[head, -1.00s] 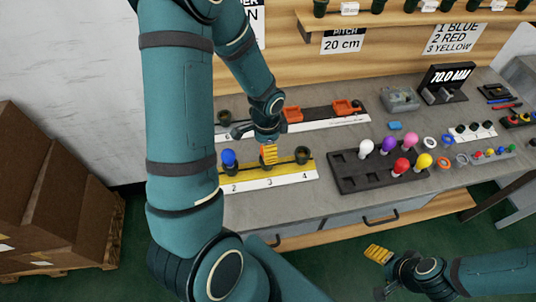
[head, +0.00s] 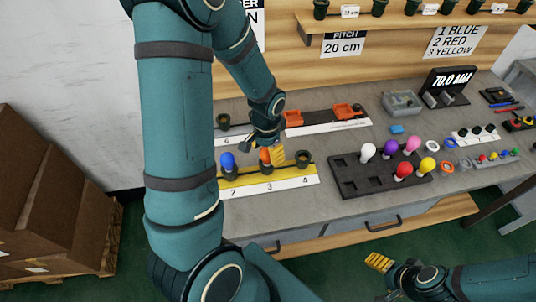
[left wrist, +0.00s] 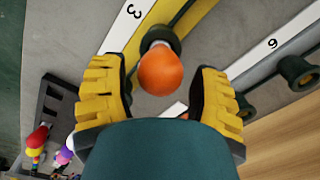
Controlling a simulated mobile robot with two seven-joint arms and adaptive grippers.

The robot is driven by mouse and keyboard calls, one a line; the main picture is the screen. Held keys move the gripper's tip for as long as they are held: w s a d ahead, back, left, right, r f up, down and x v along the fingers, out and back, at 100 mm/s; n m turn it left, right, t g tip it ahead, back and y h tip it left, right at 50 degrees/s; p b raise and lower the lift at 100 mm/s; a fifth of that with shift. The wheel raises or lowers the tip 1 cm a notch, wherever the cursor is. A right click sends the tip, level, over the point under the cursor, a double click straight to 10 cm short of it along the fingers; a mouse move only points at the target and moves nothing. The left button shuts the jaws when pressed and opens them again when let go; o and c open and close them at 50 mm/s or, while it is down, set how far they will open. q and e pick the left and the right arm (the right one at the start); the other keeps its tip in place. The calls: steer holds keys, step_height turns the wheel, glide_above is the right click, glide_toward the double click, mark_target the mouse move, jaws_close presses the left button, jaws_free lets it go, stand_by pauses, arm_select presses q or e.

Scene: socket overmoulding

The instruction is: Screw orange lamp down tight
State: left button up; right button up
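The orange lamp (head: 265,155) stands in the socket at number 3 on the yellow-edged strip (head: 241,190). In the left wrist view the lamp (left wrist: 160,73) shows its orange bulb, with its white neck in the dark socket (left wrist: 160,38). My left gripper (head: 276,155) is at the lamp. In the left wrist view its yellow fingers are spread, one on each side of the bulb, with visible gaps. My right gripper (head: 378,262) is low in front of the bench, away from the lamp; its finger opening is unclear.
A blue lamp (head: 228,160) stands at number 2, and the socket (head: 302,158) at number 4 is empty. A dark tray (head: 350,186) to the right holds several coloured lamps. Behind is another strip (head: 340,126) with orange parts. Bare bench lies between strip and tray.

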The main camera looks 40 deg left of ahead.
arm_select(q)
steer(key=c, duration=0.6)
steer(key=m, duration=0.4)
steer(key=shift+m+p, duration=0.3)
steer(key=shift+p, duration=0.05)
steer(key=shift+m+p, duration=0.3)
steer(key=shift+m, duration=0.3)
steer(key=o, duration=0.7)
steer(key=shift+m, duration=0.3)
steer(key=o, duration=0.3)
steer(key=shift+f, duration=0.1)
